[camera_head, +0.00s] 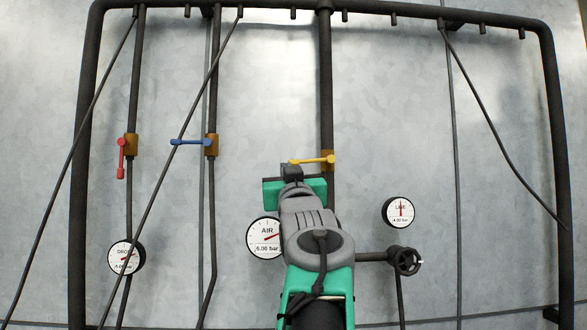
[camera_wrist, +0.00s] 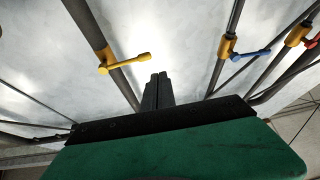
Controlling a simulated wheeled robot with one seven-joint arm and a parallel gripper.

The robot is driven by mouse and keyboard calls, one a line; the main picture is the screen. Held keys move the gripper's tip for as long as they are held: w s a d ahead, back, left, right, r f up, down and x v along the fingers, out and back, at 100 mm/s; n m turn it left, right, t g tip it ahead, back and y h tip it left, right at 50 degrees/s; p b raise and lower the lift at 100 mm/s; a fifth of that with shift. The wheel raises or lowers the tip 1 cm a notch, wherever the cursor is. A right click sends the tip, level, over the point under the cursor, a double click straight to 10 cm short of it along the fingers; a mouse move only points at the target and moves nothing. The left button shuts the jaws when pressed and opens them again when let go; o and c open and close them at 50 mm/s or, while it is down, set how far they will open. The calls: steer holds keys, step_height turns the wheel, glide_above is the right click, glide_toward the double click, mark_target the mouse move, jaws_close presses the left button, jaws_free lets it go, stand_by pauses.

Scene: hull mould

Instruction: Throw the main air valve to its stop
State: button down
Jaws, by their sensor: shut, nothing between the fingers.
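The valve with a yellow lever (camera_head: 312,160) sits on the thick dark pipe near the AIR gauge (camera_head: 263,238). Its lever lies across the pipe, pointing left in the head view. In the wrist view the yellow lever (camera_wrist: 125,63) points right, its rounded tip near my fingers. My gripper (camera_head: 291,171) is shut and empty, just below the lever's free end in the head view. In the wrist view the shut fingers (camera_wrist: 158,92) show a small gap to the lever tip; contact and depth are unclear. My arm hides part of the pipe below the valve.
A blue lever (camera_head: 190,142) lies crosswise on the pipe to the left; a red lever (camera_head: 121,160) hangs down along the leftmost pipe. A handwheel (camera_head: 406,261) and LINE gauge (camera_head: 400,212) are at right. Slanting thin rods cross the left and right sides.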

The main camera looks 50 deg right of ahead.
steer(key=w+d+r+p, duration=0.4)
steer(key=d+r+p, duration=0.3)
steer(key=r, duration=0.1)
steer(key=shift+h, duration=0.4)
steer(key=f, duration=0.4)
steer(key=shift+d, duration=0.2)
steer(key=shift+f, duration=0.1)
